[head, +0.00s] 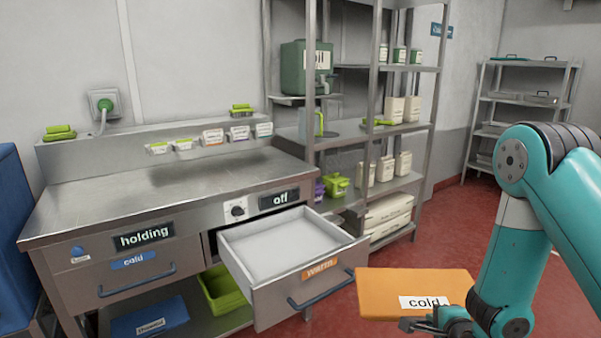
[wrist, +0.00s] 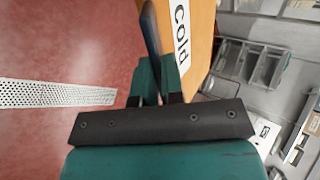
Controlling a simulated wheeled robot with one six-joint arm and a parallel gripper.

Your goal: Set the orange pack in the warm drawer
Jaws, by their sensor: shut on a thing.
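The orange pack (head: 405,288) is a flat orange slab with a white label reading "cold". My gripper (head: 432,325) is shut on its near edge and holds it to the right of the open drawer. In the wrist view the pack (wrist: 205,25) shows at the top beside the dark finger. The warm drawer (head: 280,248), with an orange "warm" label and a blue handle, is pulled out of the counter's right side. Its visible inside is empty. The drawer labelled "cold" (head: 120,272) on the left is shut.
The steel counter (head: 160,195) carries a knob (head: 235,210) and a display reading "off" (head: 280,199). A green bin (head: 222,290) and a blue pack (head: 150,316) are on the lower shelf. A loaded rack (head: 372,150) stands behind the drawer. Red floor is open at the right.

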